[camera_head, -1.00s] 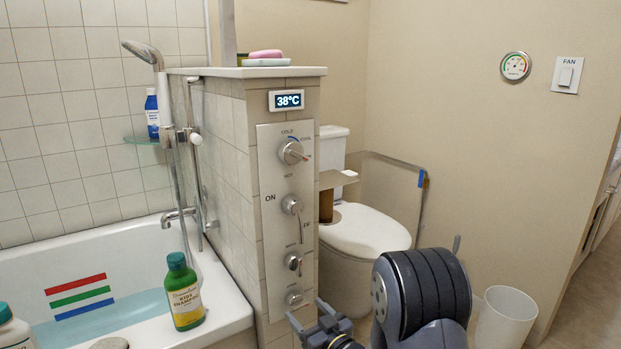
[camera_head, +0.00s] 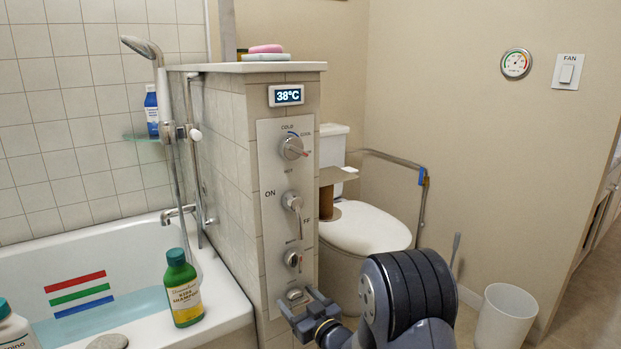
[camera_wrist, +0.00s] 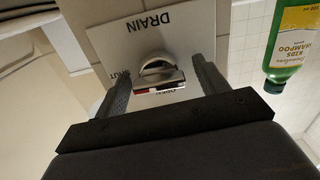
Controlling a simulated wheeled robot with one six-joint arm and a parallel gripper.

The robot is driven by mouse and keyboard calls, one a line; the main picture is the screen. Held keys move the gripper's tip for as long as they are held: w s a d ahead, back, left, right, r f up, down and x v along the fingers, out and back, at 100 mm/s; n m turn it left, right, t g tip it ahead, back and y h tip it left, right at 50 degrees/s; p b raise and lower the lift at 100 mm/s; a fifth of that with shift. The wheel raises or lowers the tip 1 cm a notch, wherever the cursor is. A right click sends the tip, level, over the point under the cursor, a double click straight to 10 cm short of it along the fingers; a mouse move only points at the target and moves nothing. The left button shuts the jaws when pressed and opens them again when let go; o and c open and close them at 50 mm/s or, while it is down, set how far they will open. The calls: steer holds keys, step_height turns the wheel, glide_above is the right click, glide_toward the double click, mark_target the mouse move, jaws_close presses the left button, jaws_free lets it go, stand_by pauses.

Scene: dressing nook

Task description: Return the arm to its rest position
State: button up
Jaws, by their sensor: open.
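My gripper (camera_head: 298,303) is low at the front of the tiled partition, by the bottom of the control panel (camera_head: 272,215). It also shows in the wrist view (camera_wrist: 160,82), its two dark fingers spread apart with nothing held. The metal drain knob (camera_wrist: 158,72) shows between the fingers, with gaps on both sides, on a plate marked DRAIN. In the head view the drain knob (camera_head: 294,295) is partly hidden by the gripper. My arm reaches in from the bottom, bent, and its dark ribbed joint stands in front of the toilet's base.
The bathtub (camera_head: 225,300) with a green shampoo bottle (camera_head: 182,288) on its rim is at left. The toilet (camera_head: 365,230) and a grab rail (camera_head: 400,162) are behind my arm. A white bin (camera_head: 505,318) stands at right.

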steer(key=n+p, duration=0.2)
steer(key=n, duration=0.3)
steer(key=shift+s+r, duration=0.1)
steer(key=n+p, duration=0.2)
steer(key=n, duration=0.1)
steer(key=shift+s+n, duration=0.15)
steer(key=shift+n, duration=0.25)
steer(key=a+r+p+v, duration=0.1)
steer(key=p+v, duration=0.1)
steer(key=v, duration=0.8)
steer(key=shift+s+d+m+h, duration=0.3)
steer(key=shift+s+h, duration=0.1)
steer(key=shift+s, duration=0.25)
steer(key=shift+r, duration=0.1)
